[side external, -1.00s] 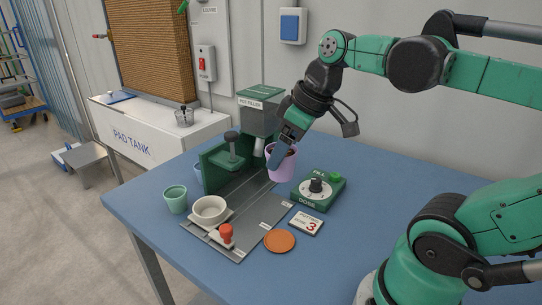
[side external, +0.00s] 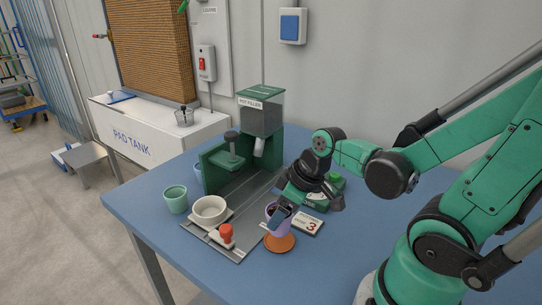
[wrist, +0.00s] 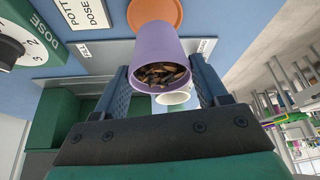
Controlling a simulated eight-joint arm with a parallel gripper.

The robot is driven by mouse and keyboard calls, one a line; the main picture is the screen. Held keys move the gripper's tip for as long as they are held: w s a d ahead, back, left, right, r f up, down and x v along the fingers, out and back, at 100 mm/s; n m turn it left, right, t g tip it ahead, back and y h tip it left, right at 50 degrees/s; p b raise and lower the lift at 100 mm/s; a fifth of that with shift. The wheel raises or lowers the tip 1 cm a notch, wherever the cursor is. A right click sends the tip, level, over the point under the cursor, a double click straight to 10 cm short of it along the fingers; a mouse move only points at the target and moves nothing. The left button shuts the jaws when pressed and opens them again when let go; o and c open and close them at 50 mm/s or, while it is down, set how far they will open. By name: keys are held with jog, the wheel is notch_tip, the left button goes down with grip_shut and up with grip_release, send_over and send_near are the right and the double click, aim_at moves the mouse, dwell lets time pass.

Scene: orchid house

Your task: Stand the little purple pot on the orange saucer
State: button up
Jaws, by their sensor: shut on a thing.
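The little purple pot (side external: 270,222) is held upright or nearly so, just over the orange saucer (side external: 282,247). I cannot tell whether its base touches the saucer. My gripper (side external: 279,213) is shut on the pot near its rim, from the far right side. In the wrist view the pot (wrist: 160,48) sits between the two fingers of my gripper (wrist: 160,70), with brown bark chips inside. The saucer (wrist: 157,11) shows beyond the pot's base, partly hidden by it.
A sign card with a 3 (side external: 309,224) lies right of the saucer. The green dose box (side external: 335,181) is behind my wrist. A white bowl (side external: 209,210), red-knobbed stamp (side external: 226,234), green cup (side external: 175,199) and pot filler (side external: 260,113) stand left. The front right table is clear.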

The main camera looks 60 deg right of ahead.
jog(key=shift+f, duration=1.5)
jog(key=o, duration=1.3)
jog(key=shift+o, duration=0.2)
jog(key=shift+r, duration=0.15)
jog(key=shift+a+v, duration=0.3)
jog(key=shift+v, duration=3.2)
jog(key=w+a+r+m+t+h, duration=0.1)
jog(key=w+a+r+m+t, duration=0.1)
jog(key=w+a+r, duration=0.1)
jog(key=shift+w+a+r, duration=0.3)
jog(key=shift+w+r, duration=0.1)
jog(key=shift+w, duration=0.45)
